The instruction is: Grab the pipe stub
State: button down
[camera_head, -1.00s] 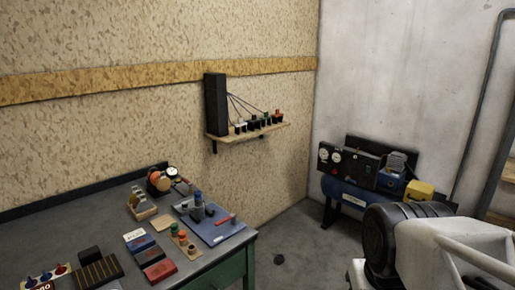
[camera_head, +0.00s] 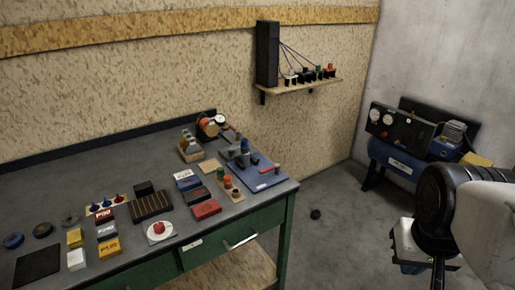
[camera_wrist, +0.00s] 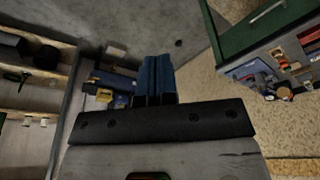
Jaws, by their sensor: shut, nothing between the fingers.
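A small dark round piece (camera_head: 316,214) lies on the bare floor to the right of the green workbench; it is too small to tell surely whether it is the pipe stub. A small dark spot on the floor in the wrist view (camera_wrist: 179,43) may be the same piece. My gripper (camera_wrist: 156,60) shows two blue fingers, shut together and empty. It is apart from the floor piece and from the bench. In the head view my arm is at the right edge.
The green workbench (camera_head: 262,222) carries several small boxes, a blue board (camera_head: 268,180) and pegs. A wooden shelf (camera_head: 300,87) hangs on the wall. A blue compressor (camera_head: 395,160) stands at the right. The floor between bench and compressor is mostly clear.

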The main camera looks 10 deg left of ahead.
dwell(0.4)
jog(key=shift+c, duration=2.4)
grip_release()
jog(key=w+a+m+g+y, duration=0.1)
jog(key=w+a+m+y, duration=0.2)
jog(key=w+a, duration=0.5)
jog(key=w+a+f+m+y, duration=0.1)
jog(key=w+a+m+y, duration=0.2)
jog(key=w, duration=0.9)
jog(key=w+a+m+g+y, duration=0.1)
jog(key=w+a+m+y, duration=0.15)
jog(key=w+a, duration=0.6)
jog(key=m+t+y, duration=0.2)
jog(key=m+y, duration=0.3)
jog(key=m, duration=0.6)
send_near(245, 156)
jog(key=shift+w+a+f, duration=0.3)
jog(key=shift+w+a, duration=0.25)
jog(key=shift+a, duration=0.05)
jog(key=shift+w+a+f, duration=0.35)
jog(key=shift+w+a, duration=0.2)
jog(key=shift+a, duration=0.05)
jog(key=shift+w+a+f+m, duration=0.15)
jog(key=shift+w+f+m, duration=0.05)
jog(key=shift+m, duration=0.05)
